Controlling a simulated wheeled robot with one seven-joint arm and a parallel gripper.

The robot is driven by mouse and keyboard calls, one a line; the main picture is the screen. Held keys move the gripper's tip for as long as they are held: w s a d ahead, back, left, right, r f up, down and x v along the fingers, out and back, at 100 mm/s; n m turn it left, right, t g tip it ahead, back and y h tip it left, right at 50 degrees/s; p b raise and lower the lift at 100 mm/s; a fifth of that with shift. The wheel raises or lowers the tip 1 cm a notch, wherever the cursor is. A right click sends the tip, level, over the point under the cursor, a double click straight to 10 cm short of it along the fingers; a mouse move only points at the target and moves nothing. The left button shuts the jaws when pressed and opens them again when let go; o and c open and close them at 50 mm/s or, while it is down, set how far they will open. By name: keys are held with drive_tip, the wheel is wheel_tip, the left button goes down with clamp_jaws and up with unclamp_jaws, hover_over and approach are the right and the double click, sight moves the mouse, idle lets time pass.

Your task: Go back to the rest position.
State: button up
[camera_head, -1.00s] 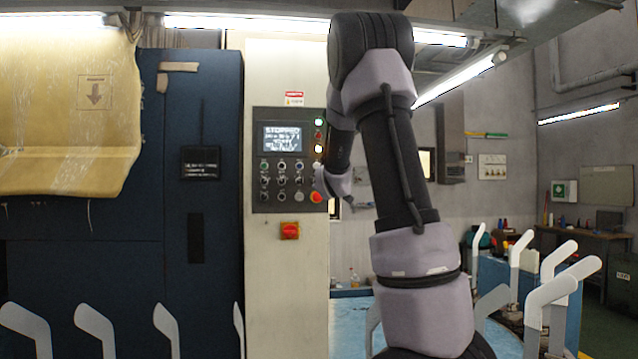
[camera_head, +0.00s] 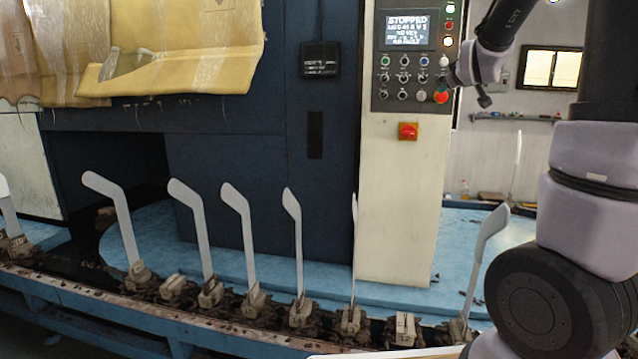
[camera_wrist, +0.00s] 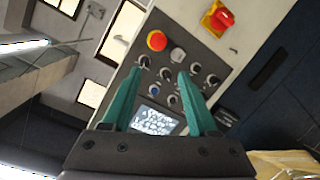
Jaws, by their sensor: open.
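My gripper (camera_wrist: 158,95) shows in the wrist view with two green fingers spread apart and nothing between them. It faces the control panel (camera_wrist: 180,75), whose knobs, red button and lit screen lie beyond the fingers. In the head view the control panel (camera_head: 408,75) is on a cream column, with a screen that reads "STOPPED". My wrist end (camera_head: 480,75) is at the panel's right edge, near the red button (camera_head: 441,96). The fingertips are hard to make out there. Whether they touch the panel cannot be told.
A red rotary switch (camera_head: 408,131) sits below the panel. Several white sock boards (camera_head: 245,235) stand on a conveyor (camera_head: 130,325) across the front. A dark blue cabinet (camera_head: 300,150) and yellowish hanging sheets (camera_head: 190,50) are on the left. A window (camera_head: 548,68) is at the right.

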drive_tip(key=s+a+f+m+g+y, duration=0.2)
drive_tip(key=s+a, duration=0.3)
drive_tip(key=s, duration=0.6)
drive_tip(key=s+a+f+m+g+y, duration=0.2)
drive_tip(key=s+a, duration=0.4)
drive_tip(key=s, duration=0.5)
drive_tip(key=s+a+f+m+g+y, duration=0.1)
drive_tip(key=s+a+f+m+g, duration=0.2)
drive_tip(key=s+a, duration=0.3)
drive_tip(key=s+f+g, duration=0.1)
drive_tip(key=s, duration=0.4)
drive_tip(key=shift+s+f+y, duration=0.15)
drive_tip(key=shift+s+y, duration=0.25)
drive_tip(key=shift+c, duration=0.7)
drive_tip(key=shift+w, duration=0.15)
